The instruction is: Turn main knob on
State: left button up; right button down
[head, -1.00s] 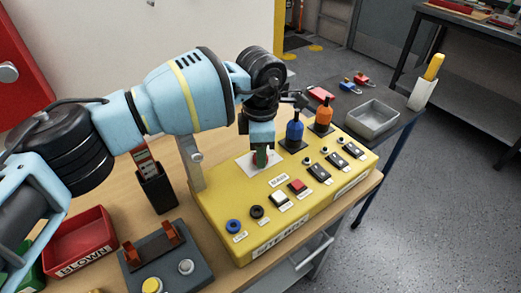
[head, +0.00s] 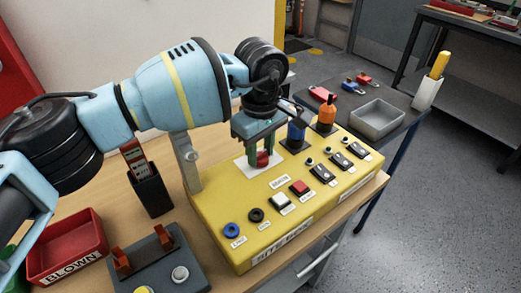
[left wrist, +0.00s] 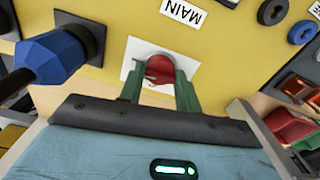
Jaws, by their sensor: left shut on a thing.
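The main knob is red (left wrist: 159,69) and sits on a white plate (left wrist: 134,50) on the yellow box (head: 228,202). The MAIN label (left wrist: 184,12) is beside it in the left wrist view. My left gripper (head: 262,160) points down at the knob, its green fingers shut on the knob's two sides. The knob also shows between the fingers in the head view (head: 263,159). Its exact turn angle is hard to read. My right gripper is not in view.
Several switches and buttons lie toward the front. A black holder (head: 152,192), a red BLOWN bin (head: 66,246) and a grey tray (head: 378,119) are nearby.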

aim_at(261, 153)
pick_arm(q)
jog(key=shift+m, duration=0.6)
jog(key=o, duration=1)
jog(key=shift+c, duration=0.2)
jog(key=shift+r, duration=0.1)
jog(key=shift+r+b, duration=0.3)
jog(key=shift+r, duration=3.55)
jog(key=shift+f, duration=0.1)
